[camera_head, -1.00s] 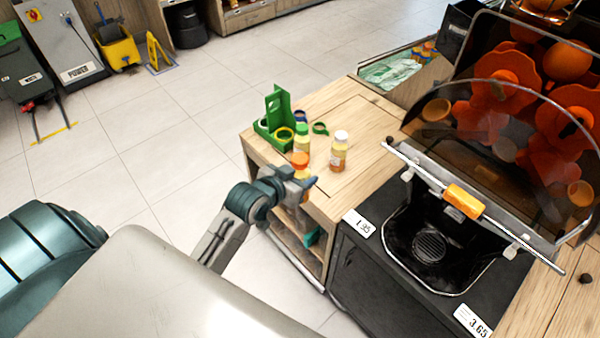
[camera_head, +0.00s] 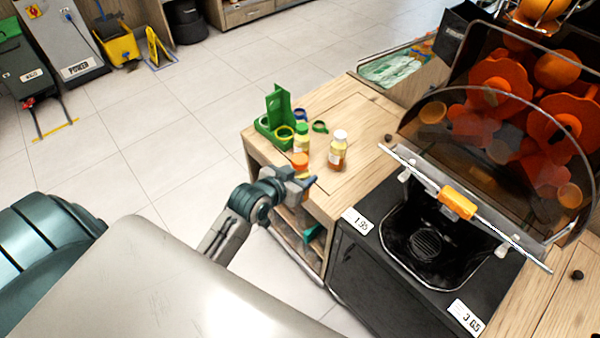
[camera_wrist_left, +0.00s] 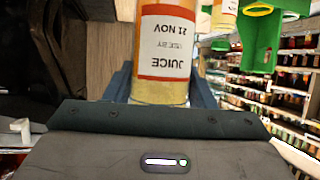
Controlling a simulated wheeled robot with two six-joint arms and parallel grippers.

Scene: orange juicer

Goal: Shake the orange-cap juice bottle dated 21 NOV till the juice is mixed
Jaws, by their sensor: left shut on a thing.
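The orange-cap juice bottle (camera_head: 300,161) is at the left front edge of the wooden counter in the head view. In the left wrist view the bottle (camera_wrist_left: 165,45) shows a label reading "JUICE" and "21 NOV", upside down in the picture. My left gripper (camera_head: 303,181) is shut on this bottle, with its fingers on either side. The gripper hides the bottle's lower part in the head view. A green-cap bottle (camera_head: 301,138) and a white-cap bottle (camera_head: 338,150) stand on the counter close by. My right gripper is not in view.
A green holder (camera_head: 277,115) with colored rings stands behind the bottles. The black juicer (camera_head: 430,245) with its clear cover and oranges fills the right side. The wooden counter (camera_head: 372,125) is clear between them. Open shelves lie under its front edge.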

